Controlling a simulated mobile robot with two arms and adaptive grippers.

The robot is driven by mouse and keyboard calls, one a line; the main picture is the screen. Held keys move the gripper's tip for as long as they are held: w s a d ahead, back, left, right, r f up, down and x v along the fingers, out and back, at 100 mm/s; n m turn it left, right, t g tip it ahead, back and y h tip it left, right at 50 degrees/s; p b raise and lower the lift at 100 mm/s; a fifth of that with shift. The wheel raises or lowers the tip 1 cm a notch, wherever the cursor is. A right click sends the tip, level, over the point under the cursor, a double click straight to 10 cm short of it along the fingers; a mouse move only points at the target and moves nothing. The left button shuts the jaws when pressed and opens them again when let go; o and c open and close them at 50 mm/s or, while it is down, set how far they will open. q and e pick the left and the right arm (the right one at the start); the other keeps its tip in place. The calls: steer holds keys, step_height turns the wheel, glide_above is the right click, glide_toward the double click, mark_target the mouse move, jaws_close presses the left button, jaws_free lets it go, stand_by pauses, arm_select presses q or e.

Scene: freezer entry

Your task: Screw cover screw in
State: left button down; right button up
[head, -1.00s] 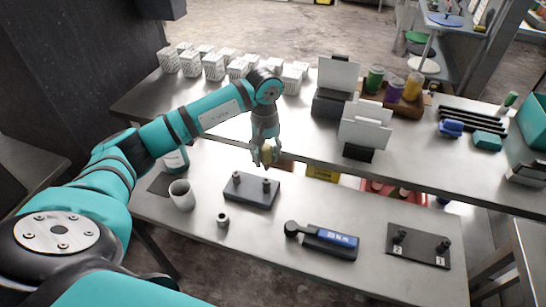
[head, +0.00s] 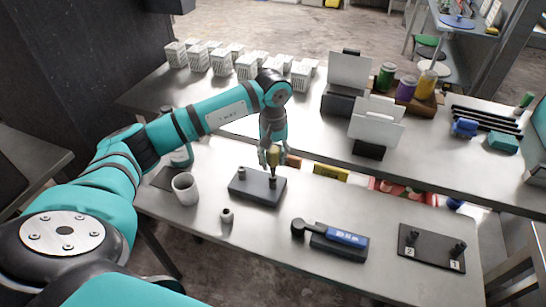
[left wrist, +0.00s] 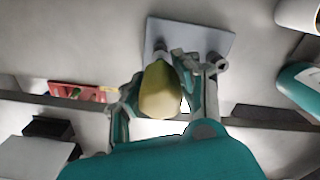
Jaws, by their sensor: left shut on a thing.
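My left gripper (head: 270,157) is shut on a yellow-handled tool (head: 275,156), which looks like a screwdriver, held roughly upright. The tool is over the right post (head: 273,183) of a dark flat block (head: 256,191) on the near bench. Its lower end seems to meet that post, but I cannot tell whether they touch. A second post (head: 241,172) stands at the block's left. In the left wrist view the yellow handle (left wrist: 160,92) is between the fingers, over the block (left wrist: 191,33), and hides what is below. My right gripper is out of view.
A white cup (head: 185,189) and a small cylindrical part (head: 227,216) are left of and in front of the block. A black-and-blue tool (head: 337,241) lies right. A dark plate (head: 431,247) labelled 1 and 2 holds two dark pieces. White boxes (head: 221,62) line the raised shelf.

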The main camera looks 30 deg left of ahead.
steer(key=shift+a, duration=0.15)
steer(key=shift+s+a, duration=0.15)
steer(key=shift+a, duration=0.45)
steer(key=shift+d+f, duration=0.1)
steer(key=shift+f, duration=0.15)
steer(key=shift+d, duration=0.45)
arm_select(q)
steer(key=shift+b, duration=0.5)
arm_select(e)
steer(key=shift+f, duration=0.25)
arm_select(q)
steer(key=shift+f+b, duration=0.45)
steer(key=shift+f, duration=0.05)
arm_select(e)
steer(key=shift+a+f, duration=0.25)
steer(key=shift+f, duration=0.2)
arm_select(q)
steer(key=shift+f+b, duration=0.45)
steer(key=shift+f, duration=0.05)
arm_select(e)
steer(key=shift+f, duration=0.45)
